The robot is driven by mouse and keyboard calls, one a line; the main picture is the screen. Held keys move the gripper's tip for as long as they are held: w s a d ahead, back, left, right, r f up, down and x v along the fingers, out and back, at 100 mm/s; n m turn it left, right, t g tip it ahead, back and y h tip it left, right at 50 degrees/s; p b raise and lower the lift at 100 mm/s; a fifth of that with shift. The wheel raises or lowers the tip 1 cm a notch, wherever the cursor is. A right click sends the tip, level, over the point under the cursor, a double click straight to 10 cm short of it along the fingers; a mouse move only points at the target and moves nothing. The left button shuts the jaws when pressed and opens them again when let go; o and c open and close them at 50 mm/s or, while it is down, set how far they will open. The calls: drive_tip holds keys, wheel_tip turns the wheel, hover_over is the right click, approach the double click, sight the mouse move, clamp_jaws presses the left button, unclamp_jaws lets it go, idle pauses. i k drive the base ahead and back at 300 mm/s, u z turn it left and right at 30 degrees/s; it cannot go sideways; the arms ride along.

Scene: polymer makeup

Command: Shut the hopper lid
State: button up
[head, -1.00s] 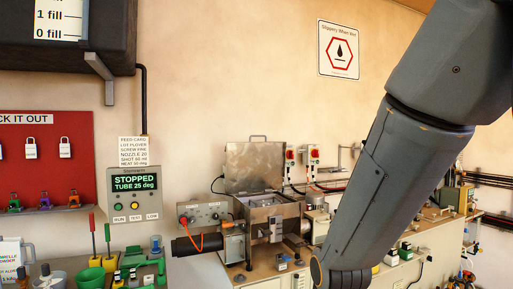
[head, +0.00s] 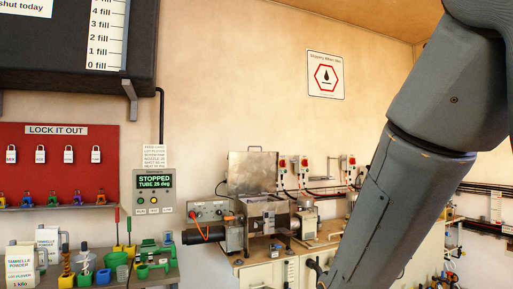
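The hopper lid (head: 252,172) is a flat metal plate with a handle on its top edge. It stands upright, open, at the back of the metal hopper box (head: 264,208) on the bench. The box's open top shows below the lid. My grey arm reaches down the right side of the head view, to the right of the hopper.
A control panel (head: 155,192) on the wall reads "STOPPED, TUBE 25 deg". A red lockout board (head: 58,160) hangs at left above a shelf of tools and tubs. A dark motor cylinder (head: 199,236) sticks out left of the hopper. Red-topped switch boxes (head: 283,164) are on the wall behind.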

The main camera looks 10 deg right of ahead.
sight(249, 172)
drive_tip(key=z, duration=0.5)
drive_tip(key=i, duration=0.6)
drive_tip(key=z, duration=0.65)
drive_tip(key=i, duration=1.35)
drive_tip(key=u, duration=0.55)
